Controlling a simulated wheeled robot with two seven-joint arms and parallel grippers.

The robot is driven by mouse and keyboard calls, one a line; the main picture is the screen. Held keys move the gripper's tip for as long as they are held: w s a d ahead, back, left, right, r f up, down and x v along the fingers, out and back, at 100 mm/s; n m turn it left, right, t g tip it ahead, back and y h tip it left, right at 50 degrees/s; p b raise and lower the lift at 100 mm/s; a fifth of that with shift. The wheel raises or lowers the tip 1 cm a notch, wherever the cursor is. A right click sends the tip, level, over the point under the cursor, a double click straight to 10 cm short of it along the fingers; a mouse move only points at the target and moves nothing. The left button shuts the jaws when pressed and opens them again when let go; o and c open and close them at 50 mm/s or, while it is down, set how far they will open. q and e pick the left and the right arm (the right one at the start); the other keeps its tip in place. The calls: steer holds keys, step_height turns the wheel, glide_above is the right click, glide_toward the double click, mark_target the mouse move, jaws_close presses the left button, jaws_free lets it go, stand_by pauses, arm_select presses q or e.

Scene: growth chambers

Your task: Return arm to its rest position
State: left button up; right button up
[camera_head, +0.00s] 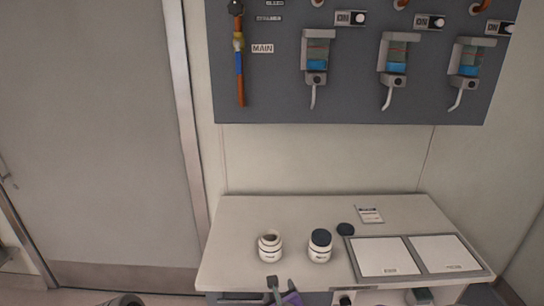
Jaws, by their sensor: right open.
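My right gripper (283,287) is at the bottom of the head view, at the table's front edge. Its jaws are open, and nothing shows between them. It is just in front of a white jar (269,247) with an open mouth, and apart from it. A second white jar (320,248) with a dark lid stands upright to the right. A loose dark lid (346,229) lies flat on the table (235,225) behind it. Most of my right arm is outside the picture. My left gripper does not show.
A grey tray (420,236) with two white panels covers the table's right part. A small card (369,214) lies behind it. A grey wall panel (350,108) with several dispensers hangs above. The table's left rear is clear. A door (90,130) is at left.

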steer(key=s+d+f+n+g+y, duration=0.1)
steer(key=s+d+f+n+g, duration=0.15)
steer(key=f+n, duration=0.5)
steer(key=s+d+f+n+g, duration=0.25)
steer(key=s+f+n, duration=0.2)
steer(key=f, duration=0.55)
steer(key=s+d+f+n+g+y, duration=0.1)
steer(key=s+f+n+g, duration=0.2)
steer(key=s+f+n, duration=0.3)
steer(key=s+d+f+n+g+y+p, duration=0.1)
steer(key=s+f+n+g, duration=0.2)
steer(key=s+n, duration=0.6)
step_height(320, 180, down, 3)
steer(key=shift+s+d+r+g, duration=0.1)
steer(key=shift+s+d+g, duration=0.2)
steer(key=shift+s, duration=0.7)
